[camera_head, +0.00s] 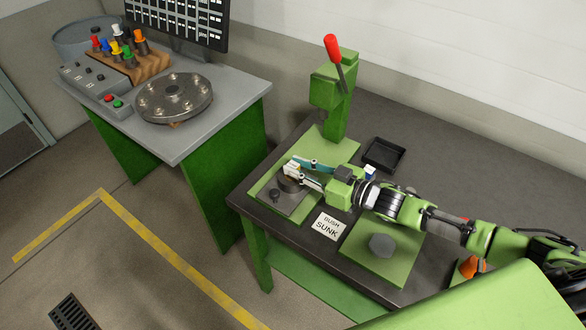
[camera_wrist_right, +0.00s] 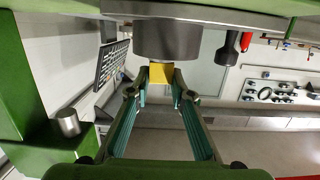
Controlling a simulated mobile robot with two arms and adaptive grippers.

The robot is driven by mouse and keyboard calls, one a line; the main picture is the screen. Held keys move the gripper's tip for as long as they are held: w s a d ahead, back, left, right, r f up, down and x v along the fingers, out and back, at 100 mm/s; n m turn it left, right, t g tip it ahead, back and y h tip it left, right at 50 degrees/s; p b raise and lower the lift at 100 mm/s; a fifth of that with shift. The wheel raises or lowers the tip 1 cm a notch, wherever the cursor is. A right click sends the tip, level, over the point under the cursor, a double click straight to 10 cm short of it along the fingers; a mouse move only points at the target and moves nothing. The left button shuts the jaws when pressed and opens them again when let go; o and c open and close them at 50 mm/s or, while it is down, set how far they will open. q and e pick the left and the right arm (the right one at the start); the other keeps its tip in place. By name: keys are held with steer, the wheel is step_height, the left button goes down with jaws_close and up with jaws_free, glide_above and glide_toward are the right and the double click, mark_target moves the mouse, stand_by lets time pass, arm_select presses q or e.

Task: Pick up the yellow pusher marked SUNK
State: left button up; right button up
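In the right wrist view a small yellow block (camera_wrist_right: 160,73), which looks like the pusher, lies against the end of a grey cylinder (camera_wrist_right: 167,40). No marking is readable on it. My right gripper (camera_wrist_right: 159,88) has its two teal fingers apart on either side of the yellow block, with what looks like a gap. In the head view my right gripper (camera_head: 296,166) reaches left over the grey fixture plate (camera_head: 297,209), and its tips hide most of what is between them. A white card (camera_head: 327,226) reading "BUSH SUNK" lies on the table just in front. My left gripper is not in view.
A green press (camera_head: 338,100) with a red-tipped lever stands behind the gripper. A black tray (camera_head: 384,155) lies to its right. A green plate with a grey hexagonal piece (camera_head: 382,245) is under my right arm. A grey bench (camera_head: 205,120) stands at left, across a gap.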

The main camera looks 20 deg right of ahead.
jaws_close()
steer(key=shift+r, duration=0.1)
